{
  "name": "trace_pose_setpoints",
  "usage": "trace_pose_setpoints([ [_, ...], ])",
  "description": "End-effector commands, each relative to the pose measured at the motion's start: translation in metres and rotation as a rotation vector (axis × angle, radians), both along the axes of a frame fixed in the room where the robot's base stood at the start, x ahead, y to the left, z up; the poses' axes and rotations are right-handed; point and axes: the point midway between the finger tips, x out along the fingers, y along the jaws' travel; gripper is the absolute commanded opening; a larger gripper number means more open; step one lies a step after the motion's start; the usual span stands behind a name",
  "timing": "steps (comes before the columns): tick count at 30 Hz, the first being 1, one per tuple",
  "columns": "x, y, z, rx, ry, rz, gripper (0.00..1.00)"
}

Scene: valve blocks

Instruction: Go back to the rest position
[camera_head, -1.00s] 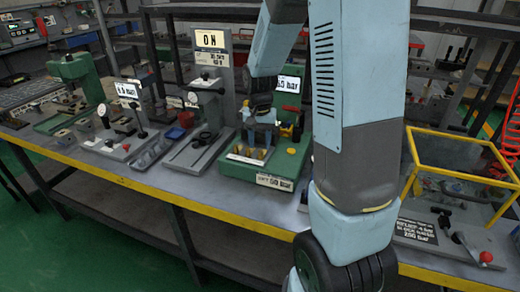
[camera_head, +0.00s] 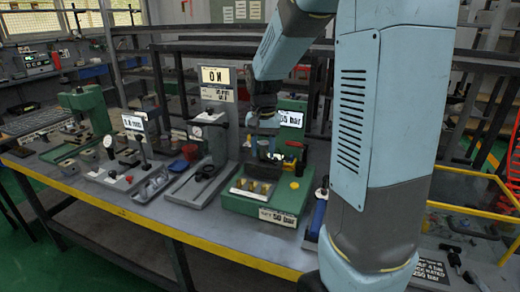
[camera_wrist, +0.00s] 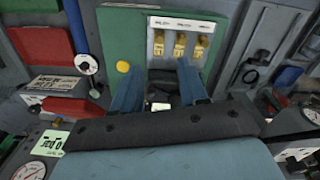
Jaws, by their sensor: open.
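My gripper (camera_head: 263,146) is over the back part of the green test station (camera_head: 285,205), behind and above a light block with brass fittings (camera_head: 252,187). In the wrist view my gripper's two blue fingers (camera_wrist: 160,92) are apart, with nothing clearly held between them. The same block with three brass fittings (camera_wrist: 180,44) shows beyond the fingertips, on the green base (camera_wrist: 120,25) beside a yellow button (camera_wrist: 122,67). My upper arm hides part of the bench's right side.
A yellow-framed box (camera_head: 470,210) is at right. The bench's yellow front edge (camera_head: 190,234) is clear.

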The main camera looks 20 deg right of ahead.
Motion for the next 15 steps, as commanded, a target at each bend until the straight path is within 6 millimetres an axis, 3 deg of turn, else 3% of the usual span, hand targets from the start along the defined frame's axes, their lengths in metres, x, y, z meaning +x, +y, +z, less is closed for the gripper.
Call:
trace_pose_setpoints([
  [8,-0.004,0.001,0.006,-0.001,-0.013,0.011,0.43],
  [15,-0.038,0.007,0.042,-0.007,-0.098,0.089,0.43],
])
